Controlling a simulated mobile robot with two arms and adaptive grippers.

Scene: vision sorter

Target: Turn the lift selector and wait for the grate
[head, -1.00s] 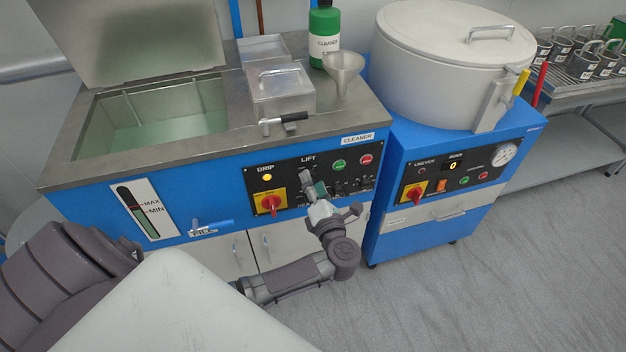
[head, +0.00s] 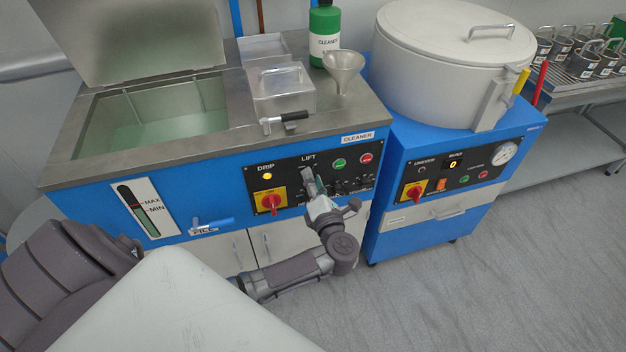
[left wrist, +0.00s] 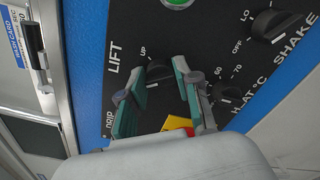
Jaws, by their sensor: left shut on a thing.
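The lift selector is a black knob (left wrist: 158,72) under the LIFT label in the left wrist view, with an UP mark beside it. In the head view it is mostly hidden at my fingertips. My left gripper (head: 312,184) is at the blue washer's black panel (head: 285,180). Its two green-grey fingers (left wrist: 163,103) stand on either side of the knob, shut on it. Which mark the knob points at is unclear. The open tank (head: 85,130) holds pale green liquid; I cannot make out a grate clearly. My right gripper is out of view.
A red switch on a yellow plate (head: 271,202) sits left of the selector; green (head: 339,163) and red (head: 366,159) buttons are to its right. A blue-handled tap (head: 212,224) is below left.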

